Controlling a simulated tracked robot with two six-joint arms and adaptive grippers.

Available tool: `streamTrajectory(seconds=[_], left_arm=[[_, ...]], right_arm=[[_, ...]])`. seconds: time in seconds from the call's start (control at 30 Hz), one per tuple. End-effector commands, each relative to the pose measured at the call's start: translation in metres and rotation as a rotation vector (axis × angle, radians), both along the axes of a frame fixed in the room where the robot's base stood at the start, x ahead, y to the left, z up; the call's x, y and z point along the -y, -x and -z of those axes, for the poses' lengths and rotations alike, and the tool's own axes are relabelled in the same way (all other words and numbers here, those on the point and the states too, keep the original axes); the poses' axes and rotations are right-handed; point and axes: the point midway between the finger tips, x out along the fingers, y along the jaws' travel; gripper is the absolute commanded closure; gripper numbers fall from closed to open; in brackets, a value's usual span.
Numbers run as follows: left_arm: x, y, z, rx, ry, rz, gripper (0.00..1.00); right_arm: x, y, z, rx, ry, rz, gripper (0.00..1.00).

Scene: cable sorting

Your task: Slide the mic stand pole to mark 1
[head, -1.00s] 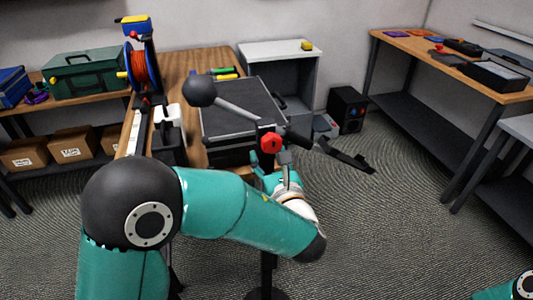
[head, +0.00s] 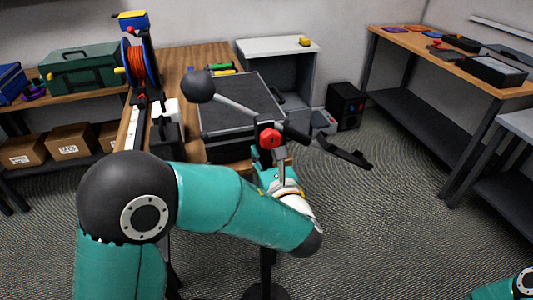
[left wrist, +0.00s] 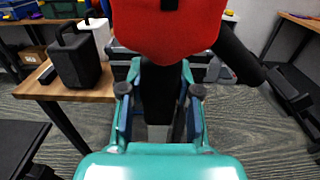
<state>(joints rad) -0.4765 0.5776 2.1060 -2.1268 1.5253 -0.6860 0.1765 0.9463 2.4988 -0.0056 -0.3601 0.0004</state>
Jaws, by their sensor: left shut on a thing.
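The mic stand has a red clutch knob (head: 270,138), a boom with a dark grey ball end (head: 198,87) at upper left, and a black clip end (head: 345,153) at right. Its dark pole (head: 267,265) stands upright and runs down to a round black base (head: 265,292). My left gripper (head: 270,164) is shut on the pole just below the red knob. In the left wrist view the fingers (left wrist: 161,90) flank the dark pole (left wrist: 158,98), with the red knob (left wrist: 165,28) large above. No mark shows on the pole. My right gripper is out of view.
Behind the stand, a wooden table (head: 202,62) carries a black case (head: 241,103), a cable reel (head: 139,64) and a black speaker-like box (head: 166,138). A grey cabinet (head: 279,46) and another wooden table (head: 405,45) stand farther back. Carpet at right is open.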

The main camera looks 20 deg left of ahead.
Motion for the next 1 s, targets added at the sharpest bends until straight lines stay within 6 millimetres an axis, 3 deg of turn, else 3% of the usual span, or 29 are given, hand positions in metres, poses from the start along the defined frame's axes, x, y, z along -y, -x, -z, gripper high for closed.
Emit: streamTrajectory(seconds=[0.2,0.33,0.73,0.77,0.9,1.0], left_arm=[[0.001,0.000,0.044,0.001,0.000,0.005,1.00],[0.001,0.000,0.062,0.001,0.000,0.005,1.00],[0.002,-0.001,0.064,0.001,0.001,0.006,1.00],[0.002,-0.001,0.064,0.001,0.000,0.006,0.65],[0.001,0.000,0.063,0.001,0.000,0.005,0.42],[0.001,0.000,0.064,0.001,0.000,0.004,0.42]], right_arm=[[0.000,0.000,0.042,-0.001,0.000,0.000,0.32],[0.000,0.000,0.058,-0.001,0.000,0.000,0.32],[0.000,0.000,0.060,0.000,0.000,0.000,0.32],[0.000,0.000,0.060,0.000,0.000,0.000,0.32],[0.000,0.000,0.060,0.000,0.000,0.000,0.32],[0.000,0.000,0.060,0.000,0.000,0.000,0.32]])
